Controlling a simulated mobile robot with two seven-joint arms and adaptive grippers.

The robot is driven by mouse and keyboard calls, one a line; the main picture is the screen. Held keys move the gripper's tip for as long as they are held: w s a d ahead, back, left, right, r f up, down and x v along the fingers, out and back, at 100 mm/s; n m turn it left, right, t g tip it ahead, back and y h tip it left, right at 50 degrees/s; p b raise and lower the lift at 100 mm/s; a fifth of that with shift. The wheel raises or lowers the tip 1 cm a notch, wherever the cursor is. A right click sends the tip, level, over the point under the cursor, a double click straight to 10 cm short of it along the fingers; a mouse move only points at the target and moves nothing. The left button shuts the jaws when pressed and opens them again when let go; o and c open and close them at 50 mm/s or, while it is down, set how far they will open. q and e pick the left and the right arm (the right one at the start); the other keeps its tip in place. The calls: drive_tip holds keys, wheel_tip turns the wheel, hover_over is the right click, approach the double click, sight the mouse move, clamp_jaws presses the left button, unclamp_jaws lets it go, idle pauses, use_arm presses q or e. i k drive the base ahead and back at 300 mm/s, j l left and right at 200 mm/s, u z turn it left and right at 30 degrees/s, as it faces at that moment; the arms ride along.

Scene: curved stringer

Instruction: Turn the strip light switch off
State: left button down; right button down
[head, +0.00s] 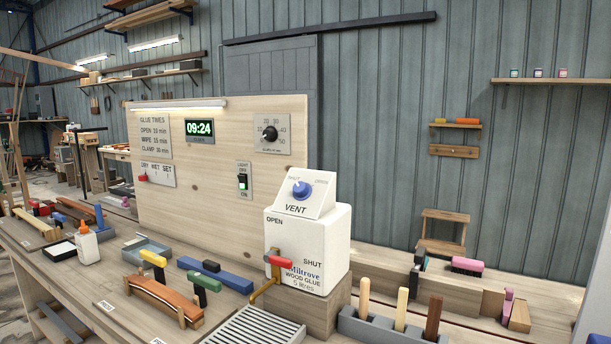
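The light switch (243,182) is on the upright wooden board, right of its middle. Its plate reads LIGHT OFF above and ON below. The strip light (178,105) along the board's top edge glows. Neither of my grippers is in view.
A white glue container (325,235) with a blue vent knob and a red-handled tap stands right of the switch, nearer me. Clamps (205,284), a glue bottle (87,243) and a slatted tray (252,330) crowd the bench. The board's face around the switch is unobstructed.

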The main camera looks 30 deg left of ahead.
sight(242, 178)
drive_tip(key=j+z, duration=0.2)
drive_tip(key=j, duration=1.25)
